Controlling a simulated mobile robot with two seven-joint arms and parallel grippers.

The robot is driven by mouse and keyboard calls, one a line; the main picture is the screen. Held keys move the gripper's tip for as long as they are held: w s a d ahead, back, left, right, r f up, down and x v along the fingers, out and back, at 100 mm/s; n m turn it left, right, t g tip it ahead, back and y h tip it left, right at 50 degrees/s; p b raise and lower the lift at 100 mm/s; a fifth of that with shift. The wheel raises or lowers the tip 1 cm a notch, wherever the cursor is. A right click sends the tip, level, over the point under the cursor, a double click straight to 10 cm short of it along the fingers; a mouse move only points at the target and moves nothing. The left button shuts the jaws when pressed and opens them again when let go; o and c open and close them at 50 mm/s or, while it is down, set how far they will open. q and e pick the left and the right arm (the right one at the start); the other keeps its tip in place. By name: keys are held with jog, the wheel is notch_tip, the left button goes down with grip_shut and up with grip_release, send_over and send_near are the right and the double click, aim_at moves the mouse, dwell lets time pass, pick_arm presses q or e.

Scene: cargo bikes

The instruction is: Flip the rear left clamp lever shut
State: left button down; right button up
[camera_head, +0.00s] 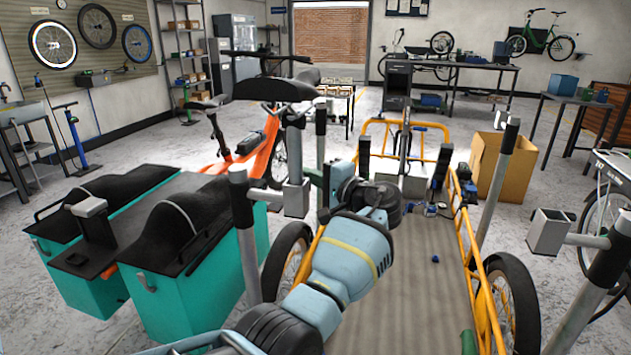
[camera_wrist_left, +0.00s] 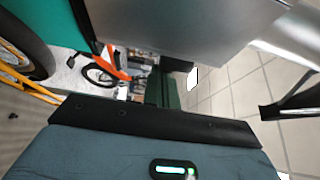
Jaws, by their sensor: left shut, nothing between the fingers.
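My left gripper (camera_head: 328,186) is over the left side of the orange cargo bike's bed, partly hidden behind my wrist. It is shut and empty. In the left wrist view its dark green fingers (camera_wrist_left: 163,90) show small beyond the black bar of the gripper body. The cargo bike's bed (camera_head: 410,290) is flat and ribbed. A black upright clamp-like part (camera_head: 363,155) stands on its far left side, with a similar one (camera_head: 442,166) at the far right. I cannot make out the rear left clamp lever; my arm covers much of that side.
Two teal boxes (camera_head: 188,308) with black tops stand left of the bike. Grey posts with black caps (camera_head: 507,135) and square grey sockets (camera_head: 550,232) (camera_head: 296,198) stand around the bed. A cardboard box (camera_head: 500,165) is beyond at right. The bed's middle is mostly clear.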

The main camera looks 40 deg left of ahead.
pick_arm(q)
jog(key=shift+s+a, duration=0.2)
jog(key=shift+a, duration=0.1)
jog(key=shift+s+a+n+g+b, duration=0.2)
jog(key=shift+n+g, duration=0.2)
jog(key=shift+g, duration=0.2)
jog(key=shift+s+a+n+g+b, duration=0.2)
jog(key=shift+n+g, duration=0.2)
jog(key=shift+g, duration=0.2)
jog(key=shift+s+a, duration=0.2)
jog(key=shift+a+r, duration=0.1)
dwell(1.0)
